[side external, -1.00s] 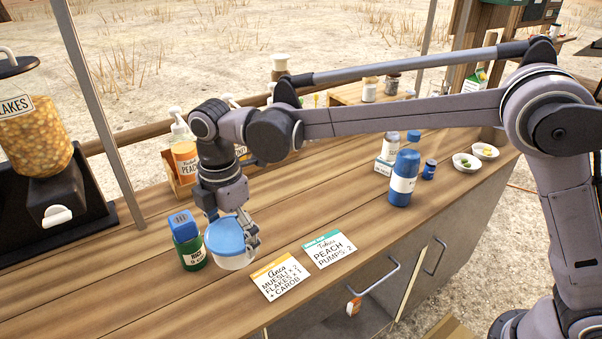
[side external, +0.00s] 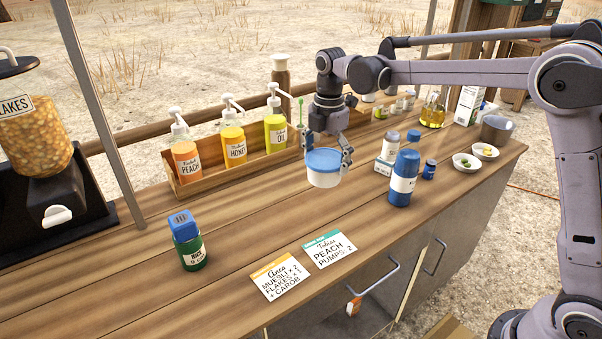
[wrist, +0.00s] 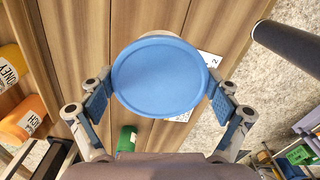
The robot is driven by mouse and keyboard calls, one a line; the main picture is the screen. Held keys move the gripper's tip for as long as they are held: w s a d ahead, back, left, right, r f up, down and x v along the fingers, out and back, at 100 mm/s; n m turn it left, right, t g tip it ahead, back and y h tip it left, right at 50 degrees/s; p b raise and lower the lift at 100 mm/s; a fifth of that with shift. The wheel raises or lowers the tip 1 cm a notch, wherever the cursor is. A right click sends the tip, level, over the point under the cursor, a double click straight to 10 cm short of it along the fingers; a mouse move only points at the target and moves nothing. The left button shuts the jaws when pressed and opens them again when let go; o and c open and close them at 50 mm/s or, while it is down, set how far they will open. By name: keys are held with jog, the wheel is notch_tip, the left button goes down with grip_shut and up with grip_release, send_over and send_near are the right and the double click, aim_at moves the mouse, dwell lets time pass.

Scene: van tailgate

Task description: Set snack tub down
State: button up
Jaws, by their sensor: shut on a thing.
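The snack tub (side external: 323,168) is a clear, whitish round tub with a blue lid. My gripper (side external: 327,158) is shut on it, one finger on each side, and holds it upright. It appears to be above the wooden counter, between the pump bottles and the blue bottle; the exact gap below is hard to tell. In the wrist view the tub's blue lid (wrist: 160,76) fills the space between the fingers of my gripper (wrist: 158,95) and hides what lies under it.
A wooden rack (side external: 235,160) with pump bottles stands behind left. Order cards (side external: 280,277) and a green jar with blue lid (side external: 187,240) are in front. The counter middle (side external: 245,215) is clear.

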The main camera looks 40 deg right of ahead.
jog(key=shift+d, duration=0.5)
jog(key=w+a+f, duration=0.1)
jog(key=a+f, duration=0.1)
jog(key=a, duration=0.1)
jog(key=w+a+f, duration=0.1)
jog(key=a+f, duration=0.1)
jog(key=a, duration=0.2)
jog(key=w+a+f, duration=0.1)
jog(key=a+f, duration=0.2)
jog(key=shift+w+a, duration=0.2)
jog(key=shift+a, duration=0.05)
jog(key=shift+a+f, duration=0.1)
jog(key=shift+f, duration=1.9)
jog(key=shift+f, duration=0.2)
jog(key=o, duration=0.9)
jog(key=shift+c, duration=0.2)
